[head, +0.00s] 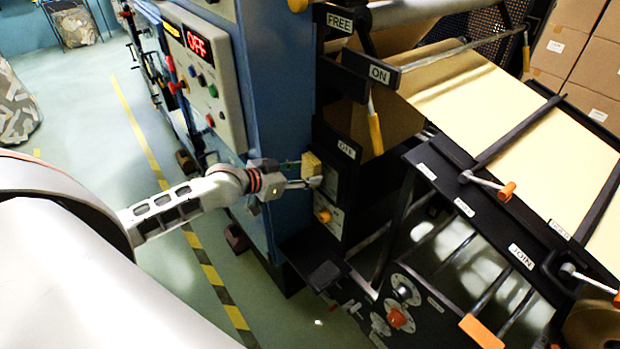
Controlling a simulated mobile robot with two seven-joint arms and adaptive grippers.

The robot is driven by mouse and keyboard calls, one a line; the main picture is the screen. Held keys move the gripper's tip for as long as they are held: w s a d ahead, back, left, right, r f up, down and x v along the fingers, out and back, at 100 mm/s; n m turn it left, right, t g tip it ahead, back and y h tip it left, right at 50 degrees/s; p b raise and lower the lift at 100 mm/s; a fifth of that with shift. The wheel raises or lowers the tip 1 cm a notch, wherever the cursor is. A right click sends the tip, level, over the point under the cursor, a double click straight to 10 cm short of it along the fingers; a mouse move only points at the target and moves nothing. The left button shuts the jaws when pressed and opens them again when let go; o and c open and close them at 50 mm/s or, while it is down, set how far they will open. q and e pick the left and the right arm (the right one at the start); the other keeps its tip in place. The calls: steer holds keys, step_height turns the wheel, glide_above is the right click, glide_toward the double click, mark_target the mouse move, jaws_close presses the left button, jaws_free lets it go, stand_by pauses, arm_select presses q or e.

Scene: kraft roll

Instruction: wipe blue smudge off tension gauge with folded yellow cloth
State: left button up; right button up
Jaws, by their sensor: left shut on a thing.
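My left gripper (308,182) reaches in from the left and is shut on the folded yellow cloth (312,163), a small yellow block at its fingertips. The gripper and cloth are right in front of a dark panel on the blue machine column, which seems to carry the tension gauge (331,184). I cannot tell whether the cloth touches the gauge face. The face is small and partly covered by the fingers and cloth, and no blue smudge can be made out. My right gripper is not in view.
A black bracket (318,268) juts out lower down. A control box (205,75) with a red OFF display is at upper left. The kraft paper web (520,115) and black frame fill the right.

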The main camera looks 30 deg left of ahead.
arm_select(q)
steer(key=shift+w+a+r, duration=0.1)
steer(key=shift+w+a, duration=0.1)
steer(key=shift+a, duration=0.15)
steer(key=shift+s, duration=0.1)
steer(key=shift+s+a+p, duration=0.25)
steer(key=shift+s, duration=0.3)
steer(key=shift+s+a+p, duration=0.2)
steer(key=shift+s, duration=0.3)
steer(key=s, duration=0.1)
steer(key=s+a, duration=0.1)
steer(key=s, duration=0.1)
steer(key=shift+s+a, duration=0.2)
steer(key=s, duration=0.1)
steer(key=s+a, duration=0.1)
steer(key=shift+s, duration=0.35)
